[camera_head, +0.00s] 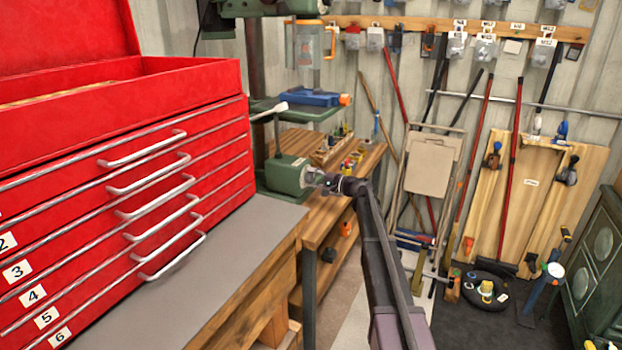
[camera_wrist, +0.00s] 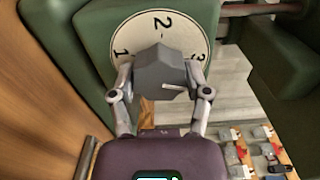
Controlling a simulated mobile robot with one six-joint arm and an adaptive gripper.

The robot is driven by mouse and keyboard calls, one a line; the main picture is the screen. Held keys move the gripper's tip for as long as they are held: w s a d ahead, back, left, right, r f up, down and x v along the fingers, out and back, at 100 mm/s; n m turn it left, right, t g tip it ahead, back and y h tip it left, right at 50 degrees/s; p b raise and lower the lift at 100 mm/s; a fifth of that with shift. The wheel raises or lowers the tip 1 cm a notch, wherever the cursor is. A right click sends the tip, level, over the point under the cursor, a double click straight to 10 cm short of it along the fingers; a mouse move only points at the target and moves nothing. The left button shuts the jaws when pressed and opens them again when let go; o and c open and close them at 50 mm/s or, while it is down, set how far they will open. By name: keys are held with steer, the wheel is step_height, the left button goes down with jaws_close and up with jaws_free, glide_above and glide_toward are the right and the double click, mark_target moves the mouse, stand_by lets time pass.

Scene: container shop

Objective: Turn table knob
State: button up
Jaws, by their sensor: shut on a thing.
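The grey faceted knob (camera_wrist: 162,72) sits in front of a round cream dial (camera_wrist: 132,36) with the numbers 1, 2 and 3 in the wrist view. The dial is on a green machine body (camera_wrist: 85,60). In the head view the green machine box (camera_head: 288,174) stands on the wooden bench. My gripper (camera_wrist: 162,92) has one finger on each side of the knob and is shut on it. In the head view my gripper (camera_head: 322,182) is at the box's right face, and the knob is mostly hidden there.
A red tool chest (camera_head: 125,80) stands on the grey-topped table (camera_head: 190,270) at left. A blue vise (camera_head: 308,98) is above the box. Small items stand on the wooden bench (camera_head: 335,195) behind my gripper. Tools and boards lean on the back wall.

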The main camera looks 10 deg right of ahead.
steer(key=m, duration=0.6)
steer(key=shift+w+f+m, duration=0.1)
steer(key=shift+m, duration=0.2)
steer(key=m, duration=0.6)
steer(key=shift+m, duration=0.3)
steer(key=o, duration=1.2)
steer(key=shift+c, duration=0.2)
steer(key=shift+s, duration=0.2)
